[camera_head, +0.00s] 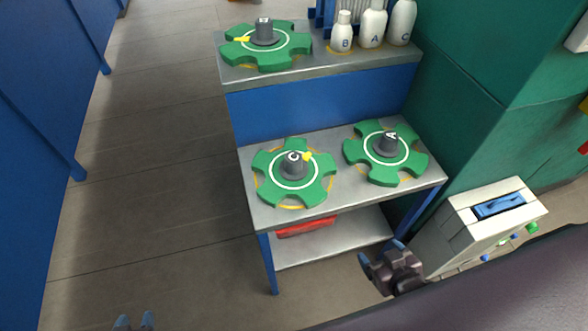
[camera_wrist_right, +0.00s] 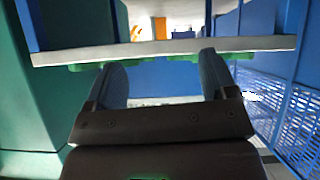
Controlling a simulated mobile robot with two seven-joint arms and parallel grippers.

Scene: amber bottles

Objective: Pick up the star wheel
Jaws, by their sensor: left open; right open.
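Three green star wheels with grey hubs are in the head view. One marked C (camera_head: 267,187) lies on the front shelf at left, one marked A (camera_head: 411,165) lies beside it at right, and one with an unclear letter (camera_head: 290,50) lies on the raised back shelf. My right gripper (camera_head: 380,262) is open and empty, in front of the stand's right side, apart from the wheels. Its spread fingers also show in the right wrist view (camera_wrist_right: 162,82), with green wheel edges (camera_wrist_right: 92,67) along a shelf edge beyond. My left gripper (camera_head: 135,321) is open at the bottom left; only its fingertips show.
The grey-topped stand (camera_head: 262,215) has a lower shelf with a red object (camera_head: 306,227). White bottles (camera_head: 372,25) stand on the back shelf. A green cabinet (camera_head: 465,110) and a cream box (camera_head: 480,222) are at right. The floor (camera_head: 160,190) at left is clear.

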